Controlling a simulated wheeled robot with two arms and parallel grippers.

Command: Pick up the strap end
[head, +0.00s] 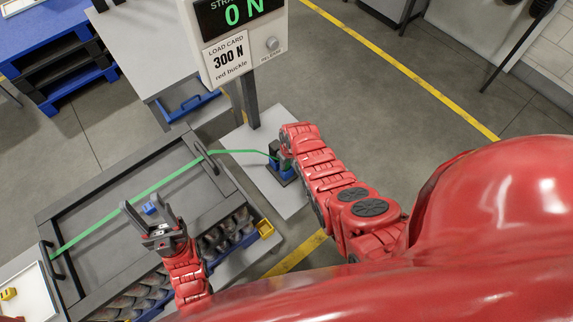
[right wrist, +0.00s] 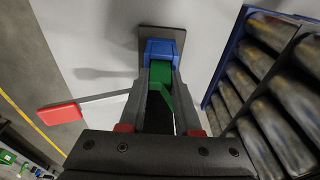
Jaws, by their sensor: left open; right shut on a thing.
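A green strap (head: 170,178) runs across the grey lid and on to the strap device at the right. My right gripper (head: 284,152) is down at that device's blue block (head: 279,170). In the right wrist view my right gripper (right wrist: 161,95) is shut on the green strap end (right wrist: 164,88), right against the blue block (right wrist: 160,48). My left gripper (head: 152,222) is open above the lid. A small blue piece (head: 150,207) shows at its fingertips; whether they touch is unclear.
A lever with a red handle (right wrist: 59,117) sticks out left of the block. A display post with a load card (head: 227,58) stands behind. Dark lid handles (head: 206,157) stick up.

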